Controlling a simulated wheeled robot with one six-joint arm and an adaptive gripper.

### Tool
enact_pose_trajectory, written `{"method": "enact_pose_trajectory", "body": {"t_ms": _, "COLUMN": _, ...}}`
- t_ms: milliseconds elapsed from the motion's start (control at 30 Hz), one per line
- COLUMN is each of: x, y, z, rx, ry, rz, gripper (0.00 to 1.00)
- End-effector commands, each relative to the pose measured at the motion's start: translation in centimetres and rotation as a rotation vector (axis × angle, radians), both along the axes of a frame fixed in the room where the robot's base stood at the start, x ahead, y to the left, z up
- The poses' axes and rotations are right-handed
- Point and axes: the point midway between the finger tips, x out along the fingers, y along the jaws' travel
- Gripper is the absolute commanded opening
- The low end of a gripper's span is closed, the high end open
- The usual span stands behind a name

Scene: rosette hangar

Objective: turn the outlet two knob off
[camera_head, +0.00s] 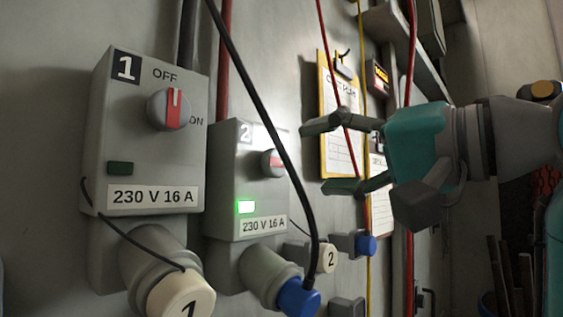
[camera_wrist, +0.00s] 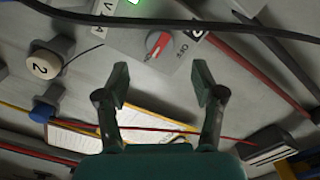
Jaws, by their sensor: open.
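The outlet two box (camera_head: 240,190) is grey, with a "2" label and a lit green lamp (camera_head: 246,207). Its round knob (camera_head: 272,163) has a red pointer stripe lying roughly level in the head view. In the wrist view the knob (camera_wrist: 157,44) is just beyond my fingertips, between their lines, with the "ON" lettering beside it. My gripper (camera_head: 326,156) is open and empty, its two fingers spread toward the box from the right. The fingers (camera_wrist: 162,78) are apart from the knob.
A black cable (camera_head: 262,105) hangs slantwise in front of the outlet two box, down to a blue plug (camera_head: 298,297). The outlet one box (camera_head: 150,150) stands left, its knob (camera_head: 170,108) pointing up at OFF and its lamp dark. Clipboards (camera_head: 338,100) and red cables hang behind my gripper.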

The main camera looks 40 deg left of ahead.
Motion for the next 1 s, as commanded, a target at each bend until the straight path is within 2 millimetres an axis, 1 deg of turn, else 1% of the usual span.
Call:
{"method": "enact_pose_trajectory", "body": {"t_ms": 33, "x": 0.0, "y": 1.1, "z": 0.0, "rx": 0.000, "ry": 0.002, "rz": 0.004, "gripper": 0.68}}
{"method": "enact_pose_trajectory", "body": {"t_ms": 200, "x": 0.2, "y": 4.1, "z": 0.0, "rx": -0.001, "ry": 0.002, "rz": 0.003, "gripper": 0.68}}
{"method": "enact_pose_trajectory", "body": {"t_ms": 300, "x": 0.4, "y": 5.5, "z": 0.0, "rx": -0.001, "ry": 0.002, "rz": 0.003, "gripper": 0.68}}
{"method": "enact_pose_trajectory", "body": {"t_ms": 400, "x": 0.5, "y": 6.6, "z": 0.0, "rx": 0.001, "ry": 0.001, "rz": 0.002, "gripper": 0.68}}
{"method": "enact_pose_trajectory", "body": {"t_ms": 600, "x": 0.6, "y": 7.5, "z": 0.0, "rx": 0.001, "ry": 0.000, "rz": -0.001, "gripper": 0.68}}
{"method": "enact_pose_trajectory", "body": {"t_ms": 867, "x": 0.6, "y": 7.6, "z": 0.0, "rx": 0.001, "ry": 0.000, "rz": -0.001, "gripper": 0.68}}
{"method": "enact_pose_trajectory", "body": {"t_ms": 900, "x": 0.6, "y": 7.6, "z": 0.0, "rx": 0.001, "ry": 0.000, "rz": -0.001, "gripper": 0.58}}
{"method": "enact_pose_trajectory", "body": {"t_ms": 967, "x": 0.6, "y": 7.6, "z": 0.0, "rx": 0.001, "ry": 0.000, "rz": -0.001, "gripper": 0.43}}
{"method": "enact_pose_trajectory", "body": {"t_ms": 1000, "x": 0.6, "y": 7.6, "z": 0.0, "rx": 0.001, "ry": 0.000, "rz": -0.001, "gripper": 0.33}}
